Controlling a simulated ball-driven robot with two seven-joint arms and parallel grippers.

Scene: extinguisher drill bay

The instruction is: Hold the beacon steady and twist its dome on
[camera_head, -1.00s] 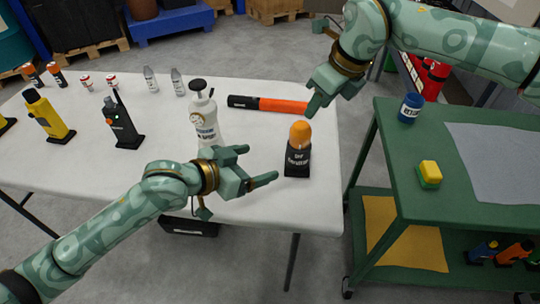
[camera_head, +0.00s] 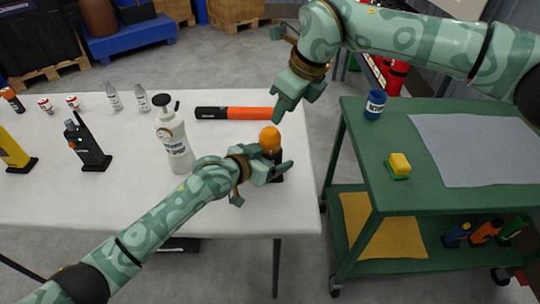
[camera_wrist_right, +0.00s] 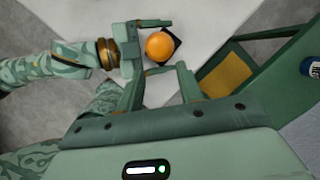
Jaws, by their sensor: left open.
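The beacon has a black base (camera_head: 277,178) and an orange dome (camera_head: 270,138) on top. It stands upright near the table's right end. My right gripper (camera_head: 280,108) is above and slightly behind the dome, pointing down. In the right wrist view, its fingers (camera_wrist_right: 160,80) are spread apart and empty, with the dome (camera_wrist_right: 159,46) beyond them. Whether the dome is seated on the base cannot be told.
A white pump bottle (camera_head: 174,140) stands left of my left gripper. A black and orange baton (camera_head: 235,113) lies behind the beacon. A green cart (camera_head: 345,150) stands to the right, with a blue can (camera_head: 375,104) and a yellow-green block (camera_head: 398,165).

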